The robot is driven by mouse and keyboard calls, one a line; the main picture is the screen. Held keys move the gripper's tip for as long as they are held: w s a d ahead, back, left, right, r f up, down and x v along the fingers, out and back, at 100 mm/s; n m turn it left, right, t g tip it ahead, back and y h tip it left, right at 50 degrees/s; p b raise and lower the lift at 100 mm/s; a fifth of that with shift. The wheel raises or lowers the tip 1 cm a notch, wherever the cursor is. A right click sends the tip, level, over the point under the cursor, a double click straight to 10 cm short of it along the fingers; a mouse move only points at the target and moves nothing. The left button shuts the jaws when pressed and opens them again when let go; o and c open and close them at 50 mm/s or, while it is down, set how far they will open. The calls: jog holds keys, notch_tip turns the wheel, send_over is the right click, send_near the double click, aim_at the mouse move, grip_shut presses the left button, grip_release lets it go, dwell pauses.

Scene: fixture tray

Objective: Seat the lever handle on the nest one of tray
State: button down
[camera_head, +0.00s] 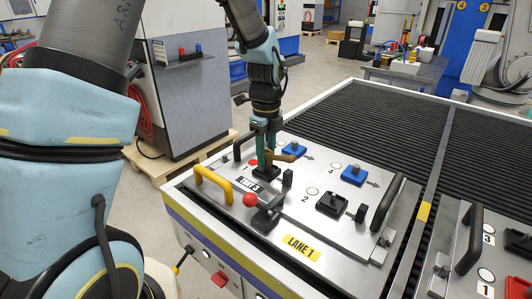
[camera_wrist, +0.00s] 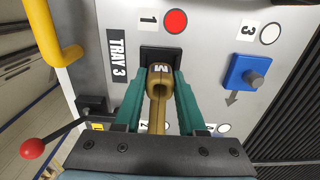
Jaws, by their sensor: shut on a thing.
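The lever handle (camera_wrist: 158,92) is brass-coloured, with a rounded hub between my fingers and its arm running toward the bottom of the wrist view. In the head view the lever handle (camera_head: 292,156) points right from my gripper (camera_head: 267,160). My gripper (camera_wrist: 160,78) has teal fingers shut on it. Nest one is a black block (camera_wrist: 150,52) beside the printed 1 and a red dot; the hub is over or against it. I cannot tell whether they touch. A white mark shows between the fingertips. The metal tray (camera_head: 330,235) labelled TRAY 3 lies in lane 1.
A red-knobbed clamp (camera_head: 250,200) and yellow handle (camera_head: 213,184) stand near nest one. Blue blocks (camera_head: 354,174) and a black nest (camera_head: 332,204) sit on the tray. A black handle (camera_head: 386,203) is at its right. Roller conveyor (camera_head: 375,120) lies behind.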

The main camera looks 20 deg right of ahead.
jog(key=shift+f+b, duration=0.35)
jog(key=shift+f, duration=0.4)
jog(key=shift+c, duration=2)
grip_release()
notch_tip(320, 180, up, 11)
jog(key=b, duration=0.2)
jog(key=shift+a+f, duration=0.1)
